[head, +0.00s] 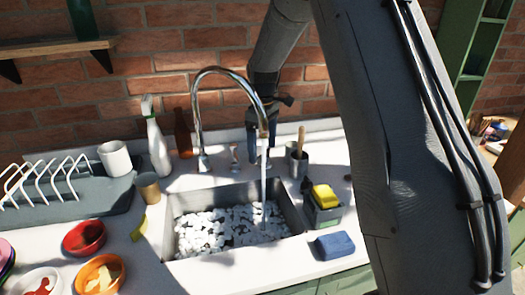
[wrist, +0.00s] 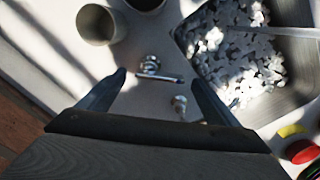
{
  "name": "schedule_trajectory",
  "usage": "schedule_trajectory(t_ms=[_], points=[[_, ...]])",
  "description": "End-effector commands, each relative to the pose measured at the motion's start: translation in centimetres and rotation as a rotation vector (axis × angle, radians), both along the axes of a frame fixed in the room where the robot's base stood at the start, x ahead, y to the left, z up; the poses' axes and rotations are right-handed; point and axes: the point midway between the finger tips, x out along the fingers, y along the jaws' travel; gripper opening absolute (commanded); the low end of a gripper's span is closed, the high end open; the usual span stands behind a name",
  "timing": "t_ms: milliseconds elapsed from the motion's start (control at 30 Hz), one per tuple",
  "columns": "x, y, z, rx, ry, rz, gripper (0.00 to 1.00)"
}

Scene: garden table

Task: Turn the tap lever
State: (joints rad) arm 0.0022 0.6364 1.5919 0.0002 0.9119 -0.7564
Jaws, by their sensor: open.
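The curved metal tap (head: 205,95) stands behind the sink, and a stream of water (head: 263,185) falls from its spout. A small metal fitting (head: 234,155) stands to the right of the tap base. In the wrist view, a metal lever (wrist: 150,66) with a thin bar lies beyond and between my fingertips, and a small metal knob (wrist: 179,103) is nearer. My gripper (head: 267,150) points down behind the sink, partly hidden by the spout. In the wrist view my gripper (wrist: 158,80) is open, with nothing held. I cannot tell its height above the lever.
The sink (head: 185,262) holds many white pieces. A grey utensil pot (head: 299,165) and a caddy with a yellow sponge (head: 325,196) stand at the right. A white bottle (head: 158,150) and brown bottle (head: 183,133) stand left of the tap. The brick wall is close behind.

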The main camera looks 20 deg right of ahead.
Motion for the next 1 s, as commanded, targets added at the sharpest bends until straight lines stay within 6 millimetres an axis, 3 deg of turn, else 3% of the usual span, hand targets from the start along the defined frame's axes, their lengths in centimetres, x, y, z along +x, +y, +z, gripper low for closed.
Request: schedule_trajectory(t_ms=[200, 400, 833, 1000], points=[[0.1, 0.1, 3.6, 0.000, -0.004, 0.001, 0.84], [0.1, 0.1, 6.0, 0.000, -0.001, 0.001, 0.84], [-0.1, 0.0, 6.6, -0.001, -0.001, -0.001, 0.84], [-1.6, -2.9, 7.8, -0.048, -0.030, -0.049, 0.84]])
